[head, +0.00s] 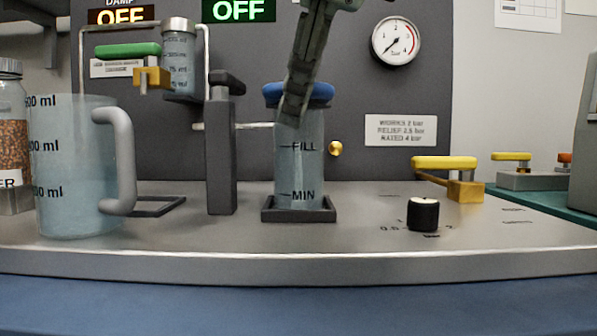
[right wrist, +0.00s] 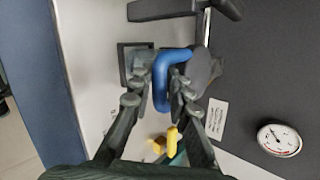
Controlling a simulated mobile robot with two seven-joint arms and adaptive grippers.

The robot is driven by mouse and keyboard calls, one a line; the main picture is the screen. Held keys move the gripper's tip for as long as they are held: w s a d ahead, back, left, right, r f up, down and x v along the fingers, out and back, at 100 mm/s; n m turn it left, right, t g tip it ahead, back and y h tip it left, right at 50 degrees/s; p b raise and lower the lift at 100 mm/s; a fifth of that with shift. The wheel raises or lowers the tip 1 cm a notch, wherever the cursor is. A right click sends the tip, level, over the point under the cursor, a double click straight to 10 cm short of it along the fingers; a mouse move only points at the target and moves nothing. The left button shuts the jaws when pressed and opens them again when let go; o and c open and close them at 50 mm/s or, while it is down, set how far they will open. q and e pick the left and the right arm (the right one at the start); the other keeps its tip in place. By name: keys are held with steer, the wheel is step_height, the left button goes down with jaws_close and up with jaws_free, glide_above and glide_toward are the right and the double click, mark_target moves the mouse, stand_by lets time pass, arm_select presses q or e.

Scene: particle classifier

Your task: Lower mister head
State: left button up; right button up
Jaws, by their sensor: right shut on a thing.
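A clear cylinder (head: 299,165) marked FILL and MIN stands upright in a dark square base (head: 298,214) in the head view. A blue part (head: 318,93) sits at its top; in the right wrist view it is a blue curved handle (right wrist: 175,56). My right gripper (head: 291,112) reaches down from above and is shut on the blue handle; the wrist view shows its fingers (right wrist: 172,92) on both sides. A dark grey post (head: 220,150) stands just left of the cylinder. No label marks the mister head. My left gripper is not in view.
A blue-tinted jug (head: 72,170) with a grey handle stands left. A green lever (head: 128,50), small cup (head: 178,60) and OFF signs are behind. A yellow lever (head: 443,162), black knob (head: 423,214) and gauge (head: 396,41) are right. The front deck is clear.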

steer(key=shift+f, duration=0.35)
steer(key=shift+o, duration=0.5)
steer(key=shift+f, duration=0.3)
steer(key=o, duration=0.6)
steer(key=shift+r, duration=0.2)
steer(key=shift+s+d+r+p, duration=0.1)
steer(key=shift+s+r+p, duration=0.2)
steer(key=shift+s+r, duration=0.15)
steer(key=shift+p+v, duration=1)
steer(key=shift+v, duration=1.85)
